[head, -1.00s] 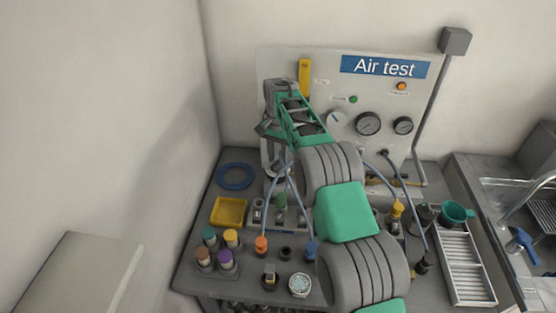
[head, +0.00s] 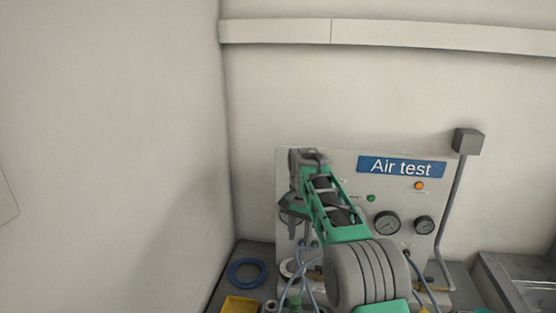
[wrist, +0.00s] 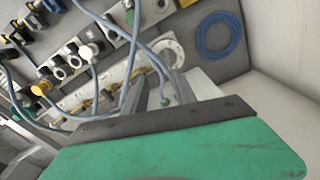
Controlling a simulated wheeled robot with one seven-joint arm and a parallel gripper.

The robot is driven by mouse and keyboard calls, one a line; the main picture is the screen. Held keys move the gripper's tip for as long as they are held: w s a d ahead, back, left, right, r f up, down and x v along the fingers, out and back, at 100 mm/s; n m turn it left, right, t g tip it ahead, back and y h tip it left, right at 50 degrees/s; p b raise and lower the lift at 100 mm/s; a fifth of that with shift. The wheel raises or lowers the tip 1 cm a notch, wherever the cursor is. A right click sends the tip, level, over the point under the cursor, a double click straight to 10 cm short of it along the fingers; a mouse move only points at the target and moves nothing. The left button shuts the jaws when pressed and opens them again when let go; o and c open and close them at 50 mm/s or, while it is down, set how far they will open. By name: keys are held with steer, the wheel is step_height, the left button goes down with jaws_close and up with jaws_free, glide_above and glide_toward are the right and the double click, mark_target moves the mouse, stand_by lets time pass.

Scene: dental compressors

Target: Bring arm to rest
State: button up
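My green and grey arm reaches up in front of the Air test panel (head: 345,165) in the head view. My gripper (head: 302,235) hangs down at the arm's far end, above the bench and in front of the panel's left part. In the wrist view my gripper (wrist: 154,88) shows two grey fingers standing apart, with nothing seen held between them. Thin blue hoses (wrist: 112,28) run close past the fingers. Part of the gripper is hidden behind the arm in the head view.
A blue hose coil (head: 247,273) and a yellow tray (head: 240,304) lie on the bench at left. Gauges (head: 387,223) sit on the panel right of my arm. A grey post (head: 452,220) stands at the panel's right.

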steer(key=s+d+r+n+t, duration=0.1)
steer(key=s+d+r, duration=0.1)
steer(key=s+r, duration=0.35)
steer(key=s+d+r+n+t, duration=0.1)
steer(key=s+d+r+n, duration=0.15)
steer(key=s, duration=0.65)
steer(key=s+d+f+n+t, duration=0.1)
steer(key=s+f, duration=0.2)
steer(key=s, duration=0.6)
steer(key=s+d+f+n, duration=0.1)
steer(key=s+f, duration=0.3)
steer(key=s, duration=0.5)
steer(key=shift+d+f+t, duration=0.2)
steer(key=shift+d+t, duration=0.2)
steer(key=shift+d, duration=0.25)
steer(key=shift+o, duration=0.4)
steer(key=shift+s, duration=0.15)
